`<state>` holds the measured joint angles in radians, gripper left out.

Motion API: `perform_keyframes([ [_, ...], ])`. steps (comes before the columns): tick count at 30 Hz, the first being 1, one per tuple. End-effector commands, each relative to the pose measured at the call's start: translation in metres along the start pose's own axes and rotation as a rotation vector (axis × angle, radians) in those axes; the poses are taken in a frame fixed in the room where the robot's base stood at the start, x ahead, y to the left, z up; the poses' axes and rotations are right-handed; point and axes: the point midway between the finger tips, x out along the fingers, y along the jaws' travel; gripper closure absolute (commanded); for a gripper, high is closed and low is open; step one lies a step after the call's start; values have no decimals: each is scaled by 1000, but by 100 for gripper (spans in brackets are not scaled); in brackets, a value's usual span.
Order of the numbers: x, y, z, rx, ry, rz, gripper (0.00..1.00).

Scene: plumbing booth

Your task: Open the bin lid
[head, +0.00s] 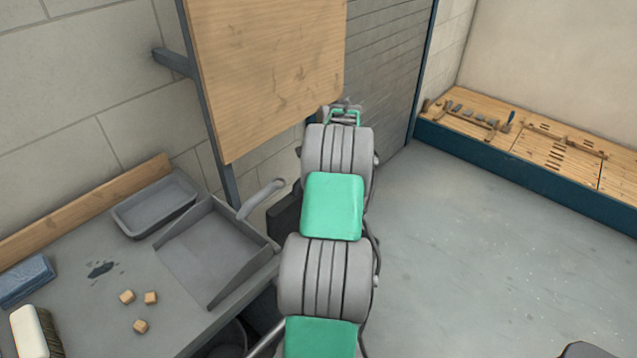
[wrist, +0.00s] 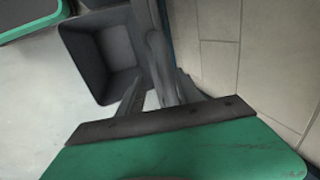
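The dark bin (wrist: 103,55) shows in the upper left of the wrist view, and I look into its open, empty-looking mouth. A grey upright piece (wrist: 158,58) stands along its right side; it may be the raised lid seen nearly edge-on, but I cannot tell for sure. My gripper (wrist: 160,82) has its two dark fingers apart, with this grey piece between or just beyond them; contact is unclear. In the head view only a dark part of the bin (head: 284,216) shows left of my arm, which hides the rest. My gripper is hidden there.
A workbench (head: 100,318) at left holds a dustpan (head: 212,252), a tray (head: 153,204), small cubes (head: 140,326), a brush (head: 35,332) and a blue block (head: 25,281). A wooden board (head: 265,70) hangs beside my arm.

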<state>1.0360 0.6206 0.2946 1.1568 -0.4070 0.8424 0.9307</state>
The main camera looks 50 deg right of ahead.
Motion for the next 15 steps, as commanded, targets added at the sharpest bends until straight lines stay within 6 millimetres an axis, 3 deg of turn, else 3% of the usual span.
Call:
perform_keyframes([
  [3,-7,23,0,2,1,0,59],
  [6,-11,32,0,1,0,0,59],
  [15,-13,36,0,-1,0,0,59],
])
